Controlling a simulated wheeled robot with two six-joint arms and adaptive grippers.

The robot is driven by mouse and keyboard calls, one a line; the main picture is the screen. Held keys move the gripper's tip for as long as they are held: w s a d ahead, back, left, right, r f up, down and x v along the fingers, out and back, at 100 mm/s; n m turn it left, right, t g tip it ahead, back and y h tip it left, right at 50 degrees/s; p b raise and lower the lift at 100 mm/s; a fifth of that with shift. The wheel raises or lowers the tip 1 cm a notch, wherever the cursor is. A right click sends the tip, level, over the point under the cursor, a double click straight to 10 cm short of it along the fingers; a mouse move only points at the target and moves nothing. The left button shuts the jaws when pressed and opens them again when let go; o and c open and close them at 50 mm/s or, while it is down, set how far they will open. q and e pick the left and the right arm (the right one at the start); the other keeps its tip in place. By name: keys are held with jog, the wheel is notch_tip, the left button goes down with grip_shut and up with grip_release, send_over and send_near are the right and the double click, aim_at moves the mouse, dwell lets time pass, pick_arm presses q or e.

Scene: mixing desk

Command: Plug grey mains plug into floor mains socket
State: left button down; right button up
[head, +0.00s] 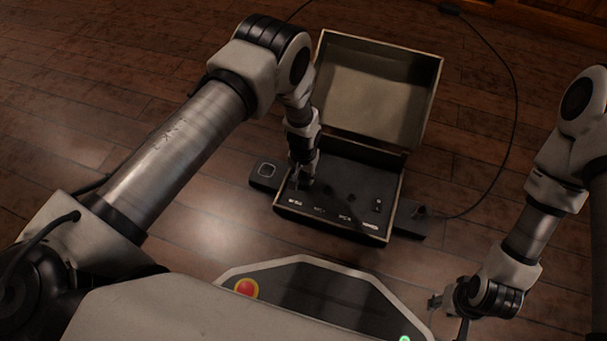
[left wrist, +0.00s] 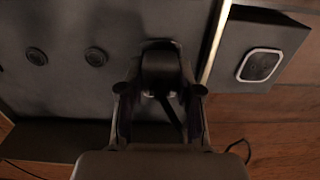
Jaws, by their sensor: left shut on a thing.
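My left gripper (head: 301,180) reaches down into the left part of an open case. In the left wrist view it (left wrist: 160,105) is shut on a dark plug-like block (left wrist: 160,68) with a short cable below it, which I take to be the grey mains plug. The block is over the case's panel by its side wall; I cannot tell whether it touches. A dark box with a white-rimmed square face, apparently the floor mains socket (head: 267,170), lies just left of the case. It also shows at the right of the left wrist view (left wrist: 261,65). My right gripper (head: 450,313) appears open and empty.
The case (head: 368,232) has its lid (head: 375,90) raised behind. Its panel has several small fittings. A second dark box (head: 410,222) lies right of the case, with a cable (head: 515,120) looping back. Wooden floor (head: 180,215) at left is clear.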

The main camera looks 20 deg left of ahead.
pick_arm(q)
jog(key=shift+f+b, duration=0.3)
jog(key=shift+f, duration=0.2)
jog(key=c, duration=0.7)
grip_release()
jog(key=shift+r, duration=0.1)
notch_tip(320, 180, up, 12)
jog(key=shift+f, duration=0.1)
